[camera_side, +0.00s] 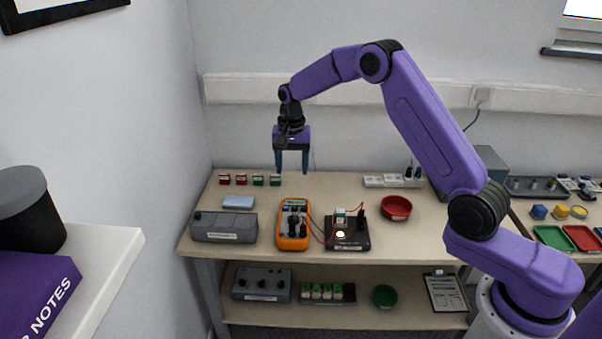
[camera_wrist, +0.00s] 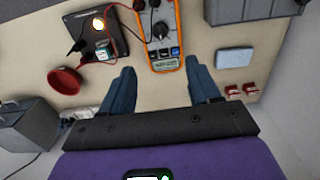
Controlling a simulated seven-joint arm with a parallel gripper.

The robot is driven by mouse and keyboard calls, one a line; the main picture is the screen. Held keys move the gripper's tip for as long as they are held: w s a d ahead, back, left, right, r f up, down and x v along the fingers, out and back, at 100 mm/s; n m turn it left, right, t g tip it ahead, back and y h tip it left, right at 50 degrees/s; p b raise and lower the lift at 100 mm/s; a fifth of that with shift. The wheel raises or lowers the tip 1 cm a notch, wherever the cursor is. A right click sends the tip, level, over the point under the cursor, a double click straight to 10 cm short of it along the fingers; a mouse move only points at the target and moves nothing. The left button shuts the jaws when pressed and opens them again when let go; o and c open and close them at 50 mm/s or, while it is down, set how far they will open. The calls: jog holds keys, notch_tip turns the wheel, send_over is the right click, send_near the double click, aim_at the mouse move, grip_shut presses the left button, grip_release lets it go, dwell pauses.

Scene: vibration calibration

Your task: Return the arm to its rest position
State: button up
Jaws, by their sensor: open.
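My gripper (camera_side: 292,168) hangs from my purple arm, pointing down above the back part of the workbench (camera_side: 400,240). Its two dark blue fingers are apart with nothing between them. In the wrist view my gripper (camera_wrist: 162,85) also shows open and empty, its fingers spread over bare bench top. An orange multimeter (camera_side: 294,224) lies on the bench below and in front of it; it also shows in the wrist view (camera_wrist: 163,62). A black device with a glowing lamp (camera_side: 348,232) sits right of the multimeter, joined to it by leads.
A grey box (camera_side: 224,228) and a light blue block (camera_side: 238,202) lie left of the multimeter. A red bowl (camera_side: 396,208) is to the right. Small red and green blocks (camera_side: 241,180) line the back left. A lower shelf (camera_side: 408,316) holds more items. Air around my gripper is clear.

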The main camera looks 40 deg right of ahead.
jog(key=s+a+r+n, duration=0.4)
jog(key=s+a+n, duration=0.15)
jog(key=s, duration=0.35)
jog(key=s+a+r+n, duration=0.4)
jog(key=s+a+n, duration=0.15)
jog(key=s, duration=0.45)
jog(key=s+d+n, duration=0.3)
jog(key=s+n, duration=0.2)
jog(key=s, duration=0.7)
jog(key=s+d+n, duration=0.3)
jog(key=s+n, duration=0.2)
jog(key=s, duration=0.7)
jog(key=shift+s+d+r+n, duration=0.3)
jog(key=shift+s, duration=0.05)
